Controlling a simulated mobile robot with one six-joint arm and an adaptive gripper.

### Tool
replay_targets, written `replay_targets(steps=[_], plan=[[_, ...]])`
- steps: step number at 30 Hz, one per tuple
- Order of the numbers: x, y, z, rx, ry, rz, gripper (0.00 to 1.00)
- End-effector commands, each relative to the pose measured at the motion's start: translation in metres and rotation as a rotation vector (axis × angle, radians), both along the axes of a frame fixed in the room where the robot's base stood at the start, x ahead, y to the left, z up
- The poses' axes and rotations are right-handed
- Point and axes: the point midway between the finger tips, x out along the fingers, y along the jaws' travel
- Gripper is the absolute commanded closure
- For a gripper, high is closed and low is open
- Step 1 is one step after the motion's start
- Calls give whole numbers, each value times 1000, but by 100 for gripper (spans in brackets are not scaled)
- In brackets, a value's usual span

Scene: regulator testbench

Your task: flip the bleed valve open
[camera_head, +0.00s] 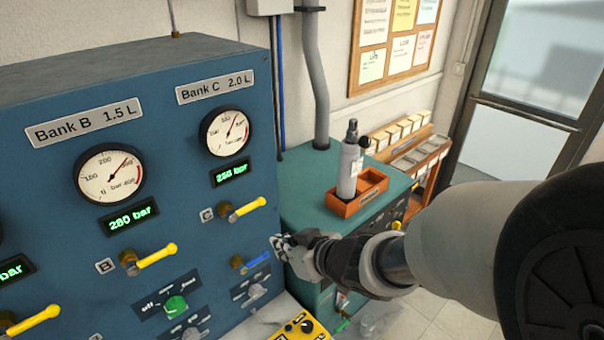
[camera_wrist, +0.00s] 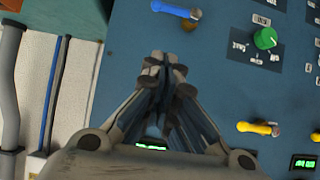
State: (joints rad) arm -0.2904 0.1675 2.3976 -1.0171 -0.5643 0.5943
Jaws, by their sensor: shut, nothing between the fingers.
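A blue-handled lever (camera_head: 256,262), which I take for the bleed valve, sits low on the right part of the blue panel (camera_head: 60,190). Its handle points right and slightly up from a brass hub. No label naming it is readable. In the wrist view the blue handle (camera_wrist: 172,9) lies at the top edge, beyond my fingertips. My gripper (camera_head: 281,246) is shut and empty, with its tips just right of the handle in the head view. The wrist view shows the closed gripper (camera_wrist: 165,62) over the panel, apart from the handle in the picture. Contact cannot be told.
Yellow valve handles for Bank C (camera_head: 247,209) and Bank B (camera_head: 157,255) are above and left of the blue one. A green knob (camera_head: 176,306) is lower left. A yellow box (camera_head: 302,328) is below. A teal cabinet (camera_head: 300,190) with an orange tray (camera_head: 345,208) stands right.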

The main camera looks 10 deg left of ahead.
Motion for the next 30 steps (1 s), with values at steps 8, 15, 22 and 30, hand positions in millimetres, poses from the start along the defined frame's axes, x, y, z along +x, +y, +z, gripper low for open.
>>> replay_targets(steps=[8,15,22,30], plan=[[1,0,-1,-1,-1,-2,100],[15,18,-20,-2,1,1,100],[42,49,-48,-2,0,0,100],[57,66,-84,-2,1,-4,100]])
